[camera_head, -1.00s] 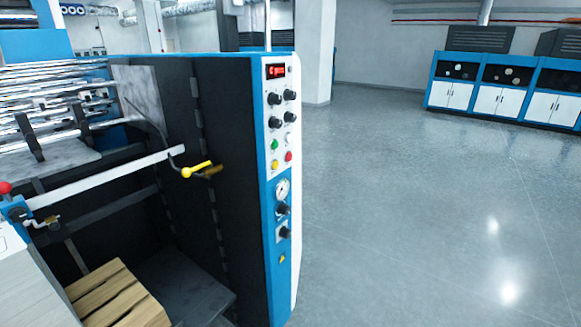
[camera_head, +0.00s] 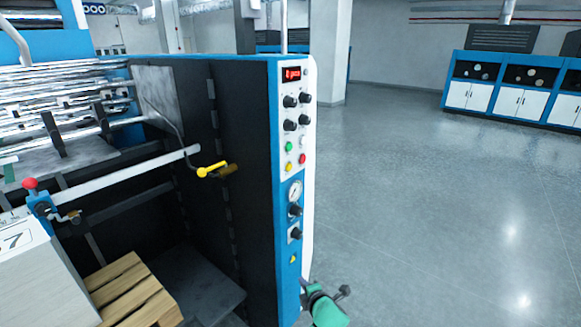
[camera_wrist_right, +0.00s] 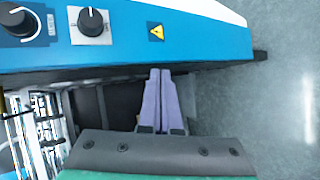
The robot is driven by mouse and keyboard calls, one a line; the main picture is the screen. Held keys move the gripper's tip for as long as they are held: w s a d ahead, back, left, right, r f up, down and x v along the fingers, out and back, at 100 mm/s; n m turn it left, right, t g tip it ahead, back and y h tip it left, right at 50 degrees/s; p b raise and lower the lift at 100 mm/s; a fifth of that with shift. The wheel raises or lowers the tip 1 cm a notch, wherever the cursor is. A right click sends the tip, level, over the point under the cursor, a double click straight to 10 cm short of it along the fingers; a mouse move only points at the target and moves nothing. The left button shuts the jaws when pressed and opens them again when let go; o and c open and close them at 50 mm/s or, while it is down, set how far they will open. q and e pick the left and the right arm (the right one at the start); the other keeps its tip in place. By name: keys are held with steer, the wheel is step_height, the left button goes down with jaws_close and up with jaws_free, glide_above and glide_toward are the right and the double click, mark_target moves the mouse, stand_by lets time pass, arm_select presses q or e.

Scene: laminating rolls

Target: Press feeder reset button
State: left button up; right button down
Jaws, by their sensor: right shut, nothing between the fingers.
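The feeder's control panel (camera_head: 293,110) is on the narrow end of the machine, with a red display (camera_head: 291,73) at its top. Its buttons are green (camera_head: 289,146), white (camera_head: 303,141), yellow (camera_head: 288,166) and red (camera_head: 302,158). I cannot read which is the reset. My right gripper (camera_head: 312,291) is low at the panel's foot, below the buttons. In the right wrist view its purple fingers (camera_wrist_right: 160,74) are shut and empty, close to the blue panel edge (camera_wrist_right: 200,50); I cannot tell if they touch. My left gripper is out of view.
A gauge (camera_head: 295,192) and several black knobs sit on the panel. A yellow-knobbed lever (camera_head: 207,172) sticks out left of it. A wooden pallet (camera_head: 130,288) and a paper stack (camera_head: 35,275) are at lower left. The floor (camera_head: 430,220) on the right is clear.

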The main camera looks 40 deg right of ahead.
mark_target(289, 167)
steer(key=d+r+n+t+h, duration=0.2)
steer(key=r, duration=0.9)
steer(key=w+d+r+n+t+h, duration=0.1)
steer(key=d+r+n+t+h, duration=0.1)
steer(key=r, duration=0.9)
steer(key=d+r+n+t+h, duration=0.1)
steer(key=d+r+n+h, duration=0.1)
steer(key=r, duration=0.9)
steer(key=shift+w+d+r+n+t+p, duration=0.25)
steer(key=shift+d+r+n+t+p, duration=0.15)
steer(key=shift+d+n, duration=0.4)
steer(key=shift+w, duration=0.15)
steer(key=w+a+b, duration=0.2)
steer(key=w+b, duration=0.2)
steer(key=w, duration=0.4)
steer(key=shift+w+a, duration=0.15)
steer(key=shift+a, duration=0.15)
steer(key=shift+f, duration=0.1)
steer(key=shift+w+a, duration=0.1)
steer(key=shift+w, duration=0.3)
